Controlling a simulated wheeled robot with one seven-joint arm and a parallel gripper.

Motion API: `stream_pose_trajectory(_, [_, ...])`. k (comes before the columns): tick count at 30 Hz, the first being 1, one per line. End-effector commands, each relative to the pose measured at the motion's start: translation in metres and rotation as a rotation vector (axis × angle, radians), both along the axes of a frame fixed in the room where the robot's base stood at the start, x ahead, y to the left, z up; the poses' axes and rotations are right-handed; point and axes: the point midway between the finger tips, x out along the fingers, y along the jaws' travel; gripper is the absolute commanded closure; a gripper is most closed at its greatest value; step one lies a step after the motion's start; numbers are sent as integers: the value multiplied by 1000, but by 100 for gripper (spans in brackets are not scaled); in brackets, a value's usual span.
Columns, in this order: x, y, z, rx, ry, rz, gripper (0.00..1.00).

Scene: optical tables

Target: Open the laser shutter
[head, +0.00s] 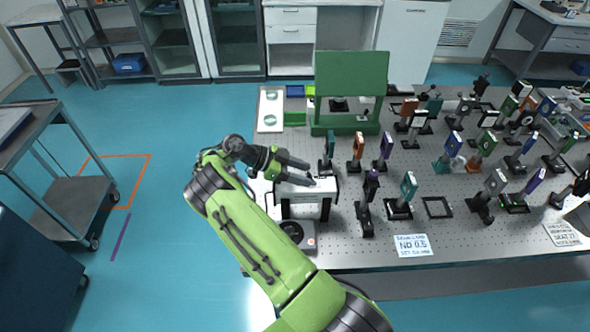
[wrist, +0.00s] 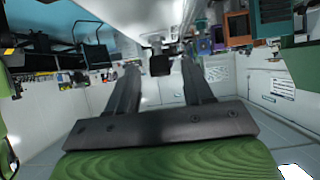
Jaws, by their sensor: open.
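A white box-shaped housing (head: 322,187), which looks like the laser, stands at the left end of the optical table. My gripper (head: 310,174) is over its top, fingers pointing right and spread apart. In the wrist view, my gripper (wrist: 160,68) is open. A small black block (wrist: 160,65) shows in the gap near the fingertips, against a pale surface; it may be the shutter's part. I see no clear contact with either finger. Whether the block lies between the tips or just beyond them, I cannot tell. The shutter's state cannot be made out.
The perforated optical table (head: 345,247) carries several post-mounted optics right of the housing. A green panel (head: 351,75) stands behind them. A grey device (head: 296,234) sits in front of the housing. A paper label (head: 412,245) lies near the front edge. A cart (head: 65,200) stands left on open floor.

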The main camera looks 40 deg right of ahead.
Motion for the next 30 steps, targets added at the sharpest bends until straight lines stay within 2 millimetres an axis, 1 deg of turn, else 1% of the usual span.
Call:
stream_pose_trajectory(2, [4, 6, 3, -3, -1, 2, 49])
stream_pose_trajectory(11, [36, 51, 34, -4, -2, 8, 49])
stream_pose_trajectory(18, [66, 94, 63, -3, -3, 10, 49])
stream_pose_trajectory(24, [76, 109, 72, 4, -4, 4, 49])
stream_pose_trajectory(30, [77, 114, 75, 0, 2, 2, 49])
